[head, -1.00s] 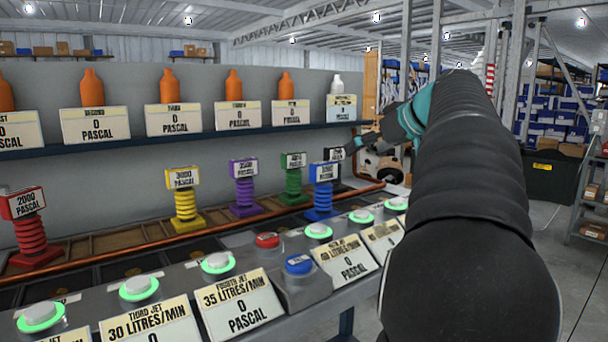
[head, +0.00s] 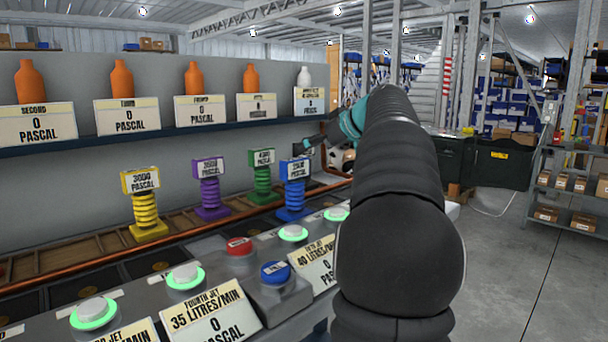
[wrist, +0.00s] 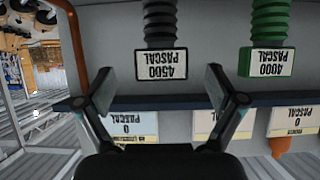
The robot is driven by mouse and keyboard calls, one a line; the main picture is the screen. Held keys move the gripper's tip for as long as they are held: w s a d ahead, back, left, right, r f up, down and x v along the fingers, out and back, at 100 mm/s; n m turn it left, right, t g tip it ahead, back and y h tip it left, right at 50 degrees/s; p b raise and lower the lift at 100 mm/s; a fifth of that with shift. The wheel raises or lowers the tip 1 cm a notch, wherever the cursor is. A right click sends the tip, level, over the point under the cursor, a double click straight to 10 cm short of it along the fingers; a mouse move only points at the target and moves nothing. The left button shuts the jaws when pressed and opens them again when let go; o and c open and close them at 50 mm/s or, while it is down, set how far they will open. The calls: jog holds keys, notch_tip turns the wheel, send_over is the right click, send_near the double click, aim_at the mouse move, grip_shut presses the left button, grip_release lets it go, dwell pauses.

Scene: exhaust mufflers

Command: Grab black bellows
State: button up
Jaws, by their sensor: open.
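The black bellows (wrist: 162,22) shows at the top middle of the wrist view, which is upside down. Its white tag (wrist: 162,64) reads 4500 Pascal. My gripper (wrist: 157,78) is open and empty, its two fingers apart on either side of the tag in the picture; contact cannot be told. In the head view my gripper (head: 318,143) is at the far end of the row, behind the blue bellows (head: 293,192). The black bellows is mostly hidden there.
The green bellows (wrist: 270,20) stands beside the black one; purple (head: 211,190) and yellow (head: 146,213) stand farther left. A shelf (head: 150,138) with orange bottles runs behind. A copper pipe (wrist: 77,45) is close to one finger.

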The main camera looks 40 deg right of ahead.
aim_at(304, 154)
jog(key=x, duration=0.5)
jog(key=shift+s+a+f, duration=0.1)
jog(key=shift+s+f, duration=0.05)
grip_shut()
